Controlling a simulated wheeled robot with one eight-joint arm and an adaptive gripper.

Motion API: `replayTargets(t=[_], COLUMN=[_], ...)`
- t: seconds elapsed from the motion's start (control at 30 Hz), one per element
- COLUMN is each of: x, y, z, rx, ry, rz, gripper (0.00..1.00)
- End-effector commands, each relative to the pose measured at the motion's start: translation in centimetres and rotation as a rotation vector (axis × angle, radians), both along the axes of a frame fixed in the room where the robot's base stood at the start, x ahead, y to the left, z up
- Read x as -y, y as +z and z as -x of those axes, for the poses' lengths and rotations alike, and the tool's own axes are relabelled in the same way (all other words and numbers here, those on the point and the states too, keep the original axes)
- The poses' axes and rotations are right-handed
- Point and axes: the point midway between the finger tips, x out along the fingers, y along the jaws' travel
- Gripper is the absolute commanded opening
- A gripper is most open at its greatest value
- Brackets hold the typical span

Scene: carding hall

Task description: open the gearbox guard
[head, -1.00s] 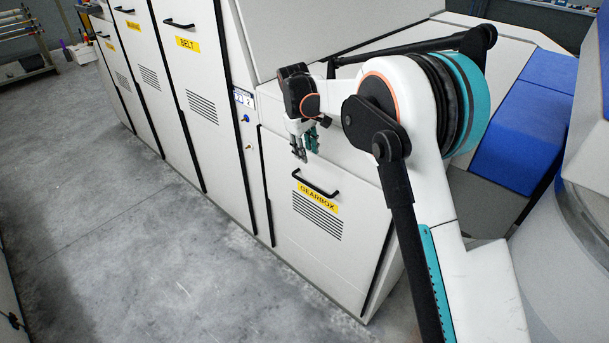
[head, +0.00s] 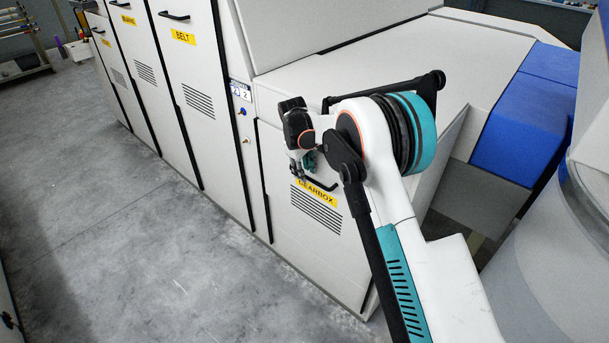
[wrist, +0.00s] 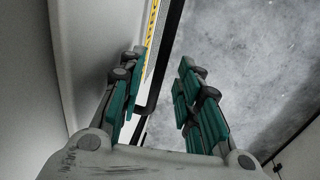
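The gearbox guard (head: 285,235) is a white panel low on the machine, with vent slots and a yellow GEARBOX label (head: 316,192). It looks closed. Its black bar handle (head: 322,185) sits just above the label, partly hidden by my gripper and arm in the head view. My gripper (head: 304,178) is at the left part of the handle. In the wrist view my gripper (wrist: 160,65) is open, and the black handle (wrist: 157,85) runs through the gap between its fingers, closer to the left finger. I cannot tell whether either finger touches it.
The BELT door (head: 187,75) and other white doors with handles stand to the left, shut. A post with a blue button (head: 243,111) is beside the guard. Grey floor (head: 130,245) is clear in front. Blue covers (head: 520,130) and a rounded white body (head: 555,240) are at right.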

Motion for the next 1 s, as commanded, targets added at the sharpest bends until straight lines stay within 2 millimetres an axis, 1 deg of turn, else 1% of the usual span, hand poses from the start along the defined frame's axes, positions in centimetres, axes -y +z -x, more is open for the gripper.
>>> replayTargets(t=[0.03,0.13,0.43,0.47,0.5,0.6,0.87,1.0], x=[0.1,0.1,0.2,0.2,0.2,0.2,0.2,0.2], y=[-0.6,-1.0,-1.2,-1.2,-1.2,-1.2,-1.3,-2.5], z=[-0.1,-0.2,-0.2,-0.2,-0.2,-0.2,-0.2,-0.2], rx=[0.0,0.0,0.0,0.0,0.0,0.0,0.0,0.0], ry=[0.0,0.0,-0.001,-0.001,-0.001,-0.001,-0.001,-0.001], rz=[0.0,0.0,0.0,0.0,0.0,0.0,0.0,0.0], gripper=[0.31,0.31,0.31,0.29,0.2,0.0,0.0,0.0])
